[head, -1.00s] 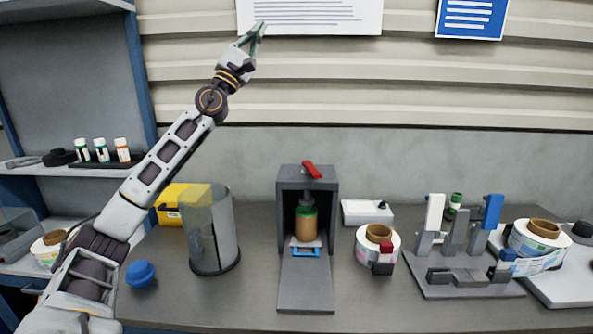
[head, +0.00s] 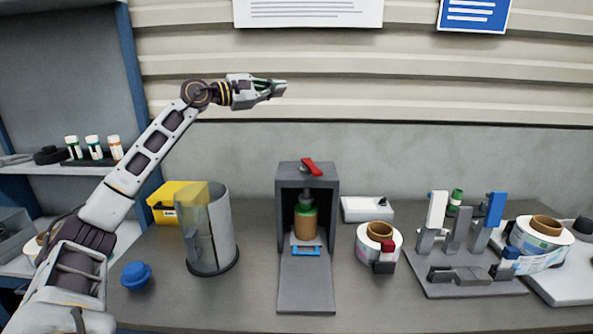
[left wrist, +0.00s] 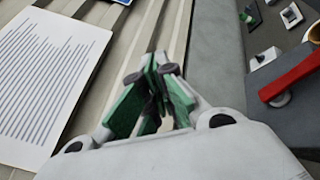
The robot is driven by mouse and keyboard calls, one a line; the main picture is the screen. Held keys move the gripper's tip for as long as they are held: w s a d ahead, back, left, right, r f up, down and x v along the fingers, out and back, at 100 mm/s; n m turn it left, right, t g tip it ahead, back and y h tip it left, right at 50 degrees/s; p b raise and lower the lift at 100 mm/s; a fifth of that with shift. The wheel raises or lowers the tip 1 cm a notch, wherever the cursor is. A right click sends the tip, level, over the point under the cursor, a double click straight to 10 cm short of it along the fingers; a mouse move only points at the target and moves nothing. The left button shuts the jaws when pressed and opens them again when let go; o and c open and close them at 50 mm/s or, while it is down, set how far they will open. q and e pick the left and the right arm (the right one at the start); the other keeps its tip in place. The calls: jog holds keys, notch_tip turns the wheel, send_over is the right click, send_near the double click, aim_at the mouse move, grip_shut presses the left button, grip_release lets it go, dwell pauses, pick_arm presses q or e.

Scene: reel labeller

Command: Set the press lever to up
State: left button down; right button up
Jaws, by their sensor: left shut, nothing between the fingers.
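The press (head: 286,182) is a dark grey box on the bench with an open front. Its red lever (head: 312,167) lies on top, slanting from back left to front right in the head view. The red lever (left wrist: 290,78) also shows at the right edge of the left wrist view. A green and tan bottle (head: 305,220) stands inside the press. My left gripper (head: 284,88) is shut and empty, above and a little left of the press, with a clear gap to the lever. My right gripper does not show.
A clear curved guard (head: 222,230) stands left of the press, with a yellow box (head: 180,190) behind it and a blue knob (head: 136,275) at front left. A label reel (head: 368,246) and a grey fixture (head: 460,284) stand to the right.

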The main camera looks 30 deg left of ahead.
pick_arm(q)
jog(key=s+f+n+g+y, duration=0.1)
jog(key=s+f+n+g, duration=0.3)
jog(key=f, duration=0.4)
jog(key=s+f+n+g+y, duration=0.1)
jog(key=s+f+n+g, duration=0.2)
jog(key=f+g, duration=0.2)
notch_tip(320, 180, down, 4)
jog(key=shift+s+a+r+n+g, duration=0.2)
jog(key=shift+s+a+n+g, duration=0.1)
jog(key=shift+s+n+g, duration=0.1)
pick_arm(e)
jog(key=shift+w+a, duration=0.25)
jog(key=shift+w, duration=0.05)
pick_arm(q)
jog(key=shift+w, duration=0.1)
